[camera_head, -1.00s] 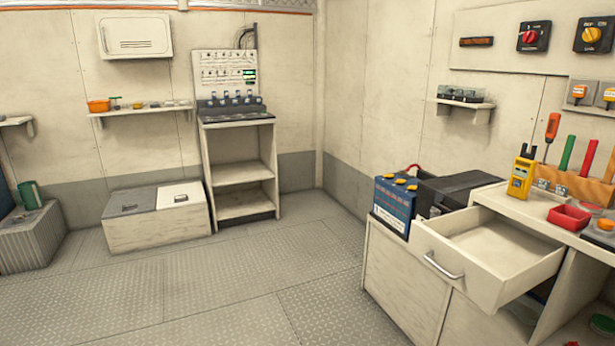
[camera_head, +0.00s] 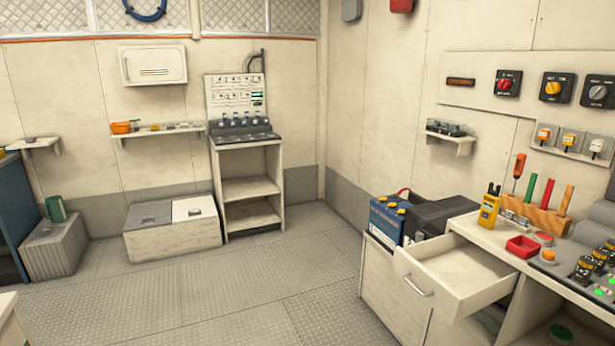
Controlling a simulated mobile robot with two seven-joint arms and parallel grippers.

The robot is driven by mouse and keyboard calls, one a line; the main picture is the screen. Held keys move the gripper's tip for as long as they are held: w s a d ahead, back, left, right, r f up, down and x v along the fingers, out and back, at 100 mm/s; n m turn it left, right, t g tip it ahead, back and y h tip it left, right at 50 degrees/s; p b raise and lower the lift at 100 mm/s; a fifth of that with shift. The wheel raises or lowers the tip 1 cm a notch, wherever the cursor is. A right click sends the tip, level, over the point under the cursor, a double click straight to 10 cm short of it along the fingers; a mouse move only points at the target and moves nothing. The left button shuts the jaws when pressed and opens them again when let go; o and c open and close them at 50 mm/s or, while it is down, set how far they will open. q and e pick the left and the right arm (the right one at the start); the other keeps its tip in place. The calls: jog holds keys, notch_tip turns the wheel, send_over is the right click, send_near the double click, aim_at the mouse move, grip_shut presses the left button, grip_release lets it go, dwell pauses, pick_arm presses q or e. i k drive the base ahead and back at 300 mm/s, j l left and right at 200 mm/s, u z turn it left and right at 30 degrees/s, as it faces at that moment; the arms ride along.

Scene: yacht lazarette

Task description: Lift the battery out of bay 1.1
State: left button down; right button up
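A blue battery (camera_head: 385,221) with yellow-orange caps and a red cable on top stands at the far left end of the workbench on the right. It sits upright, its lower part hidden by the bench front. A black box or cover (camera_head: 438,218) is right beside it. I cannot read any bay number, so I cannot tell which bay this is. Neither of my grippers shows in the head view.
An open, empty drawer (camera_head: 470,275) with a handle sticks out of the bench front, right of the battery. A yellow meter (camera_head: 489,211), a red tray (camera_head: 522,247) and a tool block (camera_head: 545,216) stand on the bench. The metal floor (camera_head: 240,290) is clear.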

aim_at(586, 265)
jog(key=z, duration=1.5)
jog(key=i+j+z, duration=0.15)
jog(key=i+j, duration=0.4)
jog(key=i, duration=0.15)
jog(key=i+j+z, duration=0.1)
jog(key=j, duration=0.3)
jog(key=i+j+z, duration=0.1)
jog(key=j, duration=0.35)
jog(key=i+j+z, duration=0.1)
jog(key=i+j, duration=0.15)
jog(key=j, duration=0.2)
jog(key=i+j+z, duration=0.15)
jog(key=j, duration=0.3)
jog(key=i+j, duration=0.15)
jog(key=i+j+z, duration=0.15)
jog(key=j, duration=0.25)
jog(key=i+j, duration=0.1)
jog(key=j, duration=0.15)
